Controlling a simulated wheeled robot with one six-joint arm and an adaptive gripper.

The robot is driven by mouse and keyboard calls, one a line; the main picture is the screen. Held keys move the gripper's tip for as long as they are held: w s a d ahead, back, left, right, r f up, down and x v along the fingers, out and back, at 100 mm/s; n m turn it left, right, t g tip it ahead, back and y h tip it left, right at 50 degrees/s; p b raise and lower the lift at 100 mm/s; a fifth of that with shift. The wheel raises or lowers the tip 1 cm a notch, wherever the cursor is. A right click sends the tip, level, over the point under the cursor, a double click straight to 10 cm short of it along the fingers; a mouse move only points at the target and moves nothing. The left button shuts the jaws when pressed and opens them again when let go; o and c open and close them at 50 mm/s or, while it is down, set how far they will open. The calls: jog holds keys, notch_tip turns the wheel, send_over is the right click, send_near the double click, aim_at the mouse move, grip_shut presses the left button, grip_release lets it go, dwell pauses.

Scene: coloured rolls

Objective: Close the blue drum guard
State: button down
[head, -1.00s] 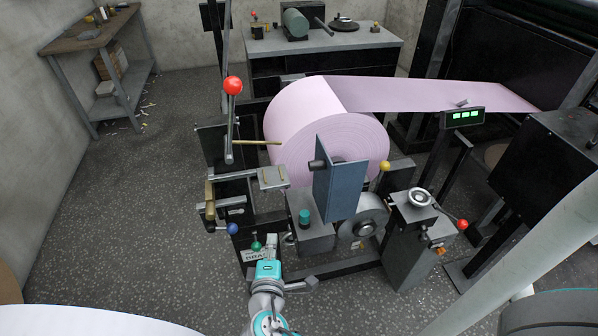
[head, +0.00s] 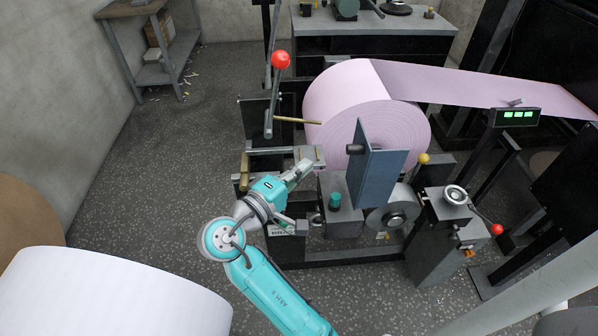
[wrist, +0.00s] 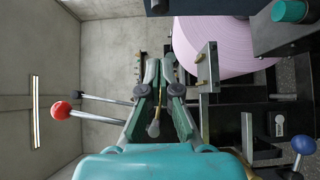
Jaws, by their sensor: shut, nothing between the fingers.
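The blue drum guard (head: 380,168) is a flat blue-grey panel standing upright in front of the end face of the pink roll (head: 365,105). A dark blue edge at the top of the wrist view (wrist: 210,7) may be part of it. My gripper (head: 305,166) is shut and empty, to the left of the guard and apart from it, near a small grey plate on the stand. In the wrist view the fingers of my gripper (wrist: 161,66) point up the picture, with the pink roll (wrist: 215,45) to their right.
A red-knobbed lever (head: 281,60) stands behind my gripper. A teal knob (head: 335,201) sits on a grey box below the guard, beside a grey drum (head: 393,218). A yellow knob (head: 423,158) and a handwheel post (head: 455,195) stand to the right. Open floor lies left.

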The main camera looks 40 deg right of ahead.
aim_at(365, 166)
jog(key=s+d, duration=0.1)
jog(key=d, duration=0.8)
jog(key=shift+s+d, duration=0.1)
jog(key=shift+d, duration=0.05)
